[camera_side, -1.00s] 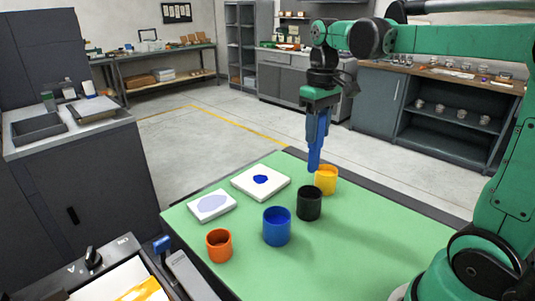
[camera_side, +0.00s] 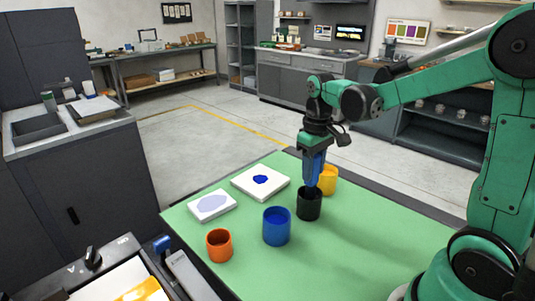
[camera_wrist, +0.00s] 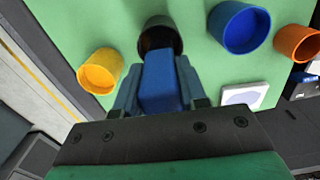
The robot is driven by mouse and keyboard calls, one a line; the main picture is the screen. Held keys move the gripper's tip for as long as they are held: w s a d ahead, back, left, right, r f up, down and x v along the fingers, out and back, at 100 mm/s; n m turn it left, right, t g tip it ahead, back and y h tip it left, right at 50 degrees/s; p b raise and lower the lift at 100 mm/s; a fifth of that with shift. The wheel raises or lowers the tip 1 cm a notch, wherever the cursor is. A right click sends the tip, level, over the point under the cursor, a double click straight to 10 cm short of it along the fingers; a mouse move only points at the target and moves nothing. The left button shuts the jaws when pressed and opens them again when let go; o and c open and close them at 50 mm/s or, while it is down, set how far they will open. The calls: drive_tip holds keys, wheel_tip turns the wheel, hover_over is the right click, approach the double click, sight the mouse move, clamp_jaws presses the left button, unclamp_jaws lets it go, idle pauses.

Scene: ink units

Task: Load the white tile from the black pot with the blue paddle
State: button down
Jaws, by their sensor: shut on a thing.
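My gripper (camera_side: 314,158) is shut on the blue paddle (camera_side: 313,176), which points down. The paddle's lower end is at the mouth of the black pot (camera_side: 309,206); I cannot tell whether it is inside. In the wrist view, the paddle (camera_wrist: 160,82) covers part of the black pot (camera_wrist: 158,28). Two white tiles lie left of the pots: a larger one (camera_side: 245,185) with a dark blue patch, and a smaller one (camera_side: 198,212) with a pale lavender disc. The pot's contents are hidden in the side view and too dark to tell in the wrist view.
A yellow pot (camera_side: 328,180) stands close behind the black pot. A blue pot (camera_side: 277,228) and an orange pot (camera_side: 219,247) stand toward the front left. The right part of the green table top (camera_side: 370,240) is clear.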

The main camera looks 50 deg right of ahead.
idle(0.4)
drive_tip(key=shift+r, duration=3.85)
drive_tip(key=w+d+f+t+y, duration=0.2)
drive_tip(key=w+t, duration=0.1)
drive_tip(key=w, duration=1)
wheel_tip(320, 180, down, 6)
drive_tip(key=shift+w+a+f, duration=0.15)
drive_tip(key=shift+w, duration=0.25)
drive_tip(key=shift+f, duration=0.55)
drive_tip(key=shift+r, duration=0.1)
